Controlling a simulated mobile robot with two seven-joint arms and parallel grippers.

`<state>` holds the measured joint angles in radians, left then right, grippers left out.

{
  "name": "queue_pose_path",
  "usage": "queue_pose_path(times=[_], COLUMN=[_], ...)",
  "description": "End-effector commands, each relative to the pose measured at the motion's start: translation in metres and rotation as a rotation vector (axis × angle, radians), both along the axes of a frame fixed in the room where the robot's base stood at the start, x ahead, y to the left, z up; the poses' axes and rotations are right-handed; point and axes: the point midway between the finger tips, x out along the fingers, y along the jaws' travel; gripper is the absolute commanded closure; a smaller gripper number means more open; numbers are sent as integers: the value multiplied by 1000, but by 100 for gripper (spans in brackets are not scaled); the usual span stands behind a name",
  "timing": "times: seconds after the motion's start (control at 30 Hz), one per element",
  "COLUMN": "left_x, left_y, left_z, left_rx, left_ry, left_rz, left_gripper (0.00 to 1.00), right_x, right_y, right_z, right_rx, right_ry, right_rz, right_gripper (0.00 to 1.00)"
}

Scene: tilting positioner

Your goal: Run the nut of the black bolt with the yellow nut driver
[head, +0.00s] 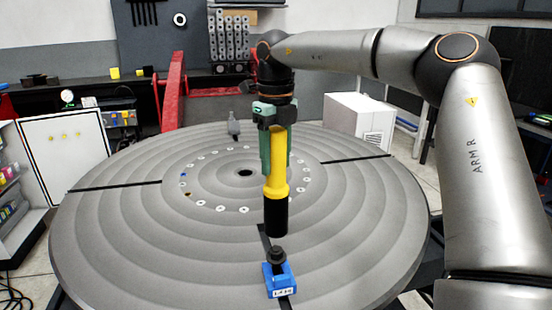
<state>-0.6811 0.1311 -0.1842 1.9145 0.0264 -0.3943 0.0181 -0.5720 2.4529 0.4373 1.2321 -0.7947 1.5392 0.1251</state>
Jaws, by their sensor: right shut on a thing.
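The yellow nut driver (278,178) hangs upright with its black socket end pointing down. My right gripper (276,160) is shut on its upper part, with greenish fingers on both sides. The black bolt with its nut (277,256) stands on a blue block (280,280) with a white label, near the front of the round table. The socket's lower end appears just above the black bolt in the picture, with a small gap between them. I cannot tell the exact depth between them. My left gripper is not in view.
The large round grey table (130,235) has ring grooves, dark radial slots and a circle of small holes around its centre. A small grey fitting (234,125) stands at its far side. A red frame (174,95) and a white box (358,120) stand behind. Most of the tabletop is clear.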

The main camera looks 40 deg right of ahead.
Motion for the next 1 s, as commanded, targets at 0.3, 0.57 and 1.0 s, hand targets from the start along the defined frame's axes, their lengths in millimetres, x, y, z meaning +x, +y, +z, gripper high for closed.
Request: queue_pose_path(times=[0.3,0.57,1.0], left_x=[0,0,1], left_y=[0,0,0], left_z=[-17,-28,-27], left_rx=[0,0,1], left_ry=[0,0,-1], left_rz=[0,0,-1], left_gripper=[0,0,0], right_x=[0,0,0], right_y=[0,0,0], right_z=[-26,-45,-46], right_rx=[1,1,1], right_ry=[-1,-2,-2], right_rz=[0,1,0], right_gripper=[100,100,100])
